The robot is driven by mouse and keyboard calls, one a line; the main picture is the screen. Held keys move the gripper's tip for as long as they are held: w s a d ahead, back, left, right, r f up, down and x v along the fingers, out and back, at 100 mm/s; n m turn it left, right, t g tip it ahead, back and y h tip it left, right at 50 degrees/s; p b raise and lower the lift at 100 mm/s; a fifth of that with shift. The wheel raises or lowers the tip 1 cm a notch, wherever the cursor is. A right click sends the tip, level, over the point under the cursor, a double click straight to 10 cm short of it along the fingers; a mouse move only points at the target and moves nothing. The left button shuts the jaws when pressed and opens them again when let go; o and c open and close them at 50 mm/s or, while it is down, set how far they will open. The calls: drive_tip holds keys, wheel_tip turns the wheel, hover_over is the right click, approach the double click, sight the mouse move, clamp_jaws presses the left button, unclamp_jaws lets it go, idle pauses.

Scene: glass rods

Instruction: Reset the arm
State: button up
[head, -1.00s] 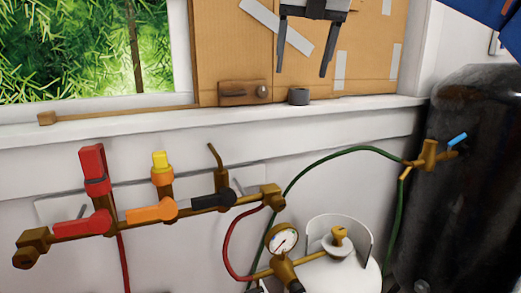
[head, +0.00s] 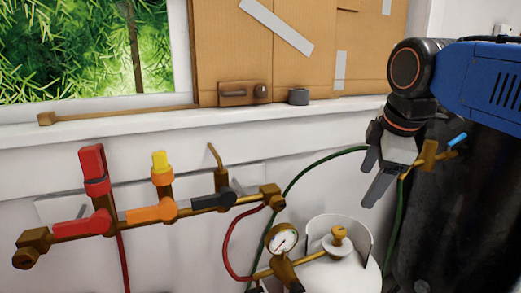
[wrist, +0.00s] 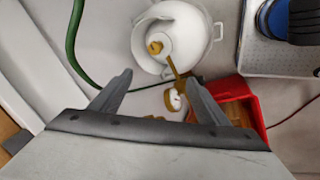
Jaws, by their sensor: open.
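My gripper (head: 375,180) is open and empty in the head view. It hangs at the right, pointing down and to the left, in front of the white wall and the brass valve (head: 428,158) of the dark cylinder. In the wrist view its two fingers (wrist: 158,95) are spread apart with nothing between them. My blue arm link comes in from the upper right of the head view and covers part of the dark cylinder (head: 450,220).
A white tank (head: 345,275) with a brass knob and a gauge (head: 283,240) stands below my gripper. A manifold (head: 135,220) with red, orange and black handles is at the left. A red box (wrist: 260,95) lies below.

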drive_tip(key=s+d+f+m, duration=0.2)
drive_tip(key=s+f+m, duration=0.4)
drive_tip(key=f, duration=0.5)
drive_tip(key=s+d+f+m, duration=0.3)
drive_tip(key=s+f+m, duration=0.3)
drive_tip(key=f+m, duration=0.3)
wheel_tip(320, 180, down, 3)
drive_tip(key=shift+s+d+r, duration=0.15)
drive_tip(key=shift+s+d, duration=0.15)
drive_tip(key=shift+s, duration=0.05)
